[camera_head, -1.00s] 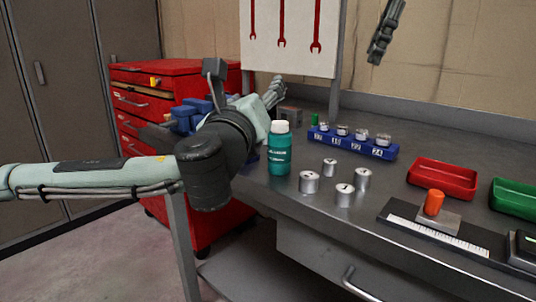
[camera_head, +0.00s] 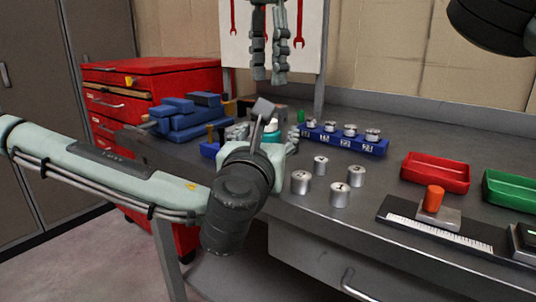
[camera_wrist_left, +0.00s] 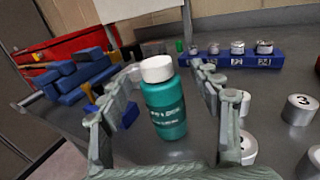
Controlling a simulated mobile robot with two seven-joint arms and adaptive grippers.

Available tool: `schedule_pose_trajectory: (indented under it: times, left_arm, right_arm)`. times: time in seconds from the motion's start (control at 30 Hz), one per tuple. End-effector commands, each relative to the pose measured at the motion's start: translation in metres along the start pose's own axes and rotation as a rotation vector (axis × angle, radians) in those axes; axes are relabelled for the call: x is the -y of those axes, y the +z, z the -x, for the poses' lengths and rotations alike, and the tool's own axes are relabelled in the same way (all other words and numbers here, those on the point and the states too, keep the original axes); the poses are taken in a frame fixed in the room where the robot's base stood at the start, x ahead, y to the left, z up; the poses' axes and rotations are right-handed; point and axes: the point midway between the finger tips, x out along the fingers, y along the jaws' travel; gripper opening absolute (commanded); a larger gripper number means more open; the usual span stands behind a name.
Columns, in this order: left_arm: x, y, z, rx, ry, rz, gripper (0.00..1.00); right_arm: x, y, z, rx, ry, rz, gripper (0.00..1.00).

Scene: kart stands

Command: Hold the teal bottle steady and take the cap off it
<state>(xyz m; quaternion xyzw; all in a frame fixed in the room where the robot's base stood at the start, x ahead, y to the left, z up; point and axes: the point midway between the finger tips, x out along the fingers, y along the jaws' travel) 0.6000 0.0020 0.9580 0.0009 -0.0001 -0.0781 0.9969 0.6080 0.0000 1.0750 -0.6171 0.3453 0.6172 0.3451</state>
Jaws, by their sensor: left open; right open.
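The teal bottle (camera_wrist_left: 165,105) stands upright on the bench with its white cap (camera_wrist_left: 157,68) on, between the two spread fingers of my left gripper (camera_wrist_left: 166,78) in the left wrist view. Those fingers are open, with gaps beside the bottle. In the head view the bottle (camera_head: 272,130) is mostly hidden behind my left gripper (camera_head: 257,136). My right gripper (camera_head: 270,74) is open and empty, its fingers pointing down, high above and behind the bottle in the picture.
Several silver weights (camera_head: 340,194) stand right of the bottle. A blue rack (camera_head: 345,143) with weights is behind them. A red tray (camera_head: 436,173) and green tray (camera_head: 510,190) lie farther right. A blue vise-like object (camera_head: 188,118) is at left.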

Motion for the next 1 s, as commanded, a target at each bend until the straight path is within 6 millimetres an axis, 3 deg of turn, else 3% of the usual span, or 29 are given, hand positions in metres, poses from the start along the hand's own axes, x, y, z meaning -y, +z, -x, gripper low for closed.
schedule_pose_trajectory:
  times: [0.37,0.87,1.0]
  left_arm:
    - [0.0,0.0003,-0.0076,0.0,-0.001,0.001,0.63]
    - [-0.0001,0.0,-0.0073,0.0,-0.001,0.002,0.02]
    - [-0.0002,0.0,-0.0073,0.0,0.0,0.002,0.0]
  right_arm:
    - [0.0,-0.0003,0.0001,0.0,-0.001,-0.001,0.44]
    - [0.0,-0.0003,0.0002,0.0,-0.001,-0.001,0.44]
    - [0.0,-0.0003,0.0002,0.0,-0.001,-0.001,0.44]
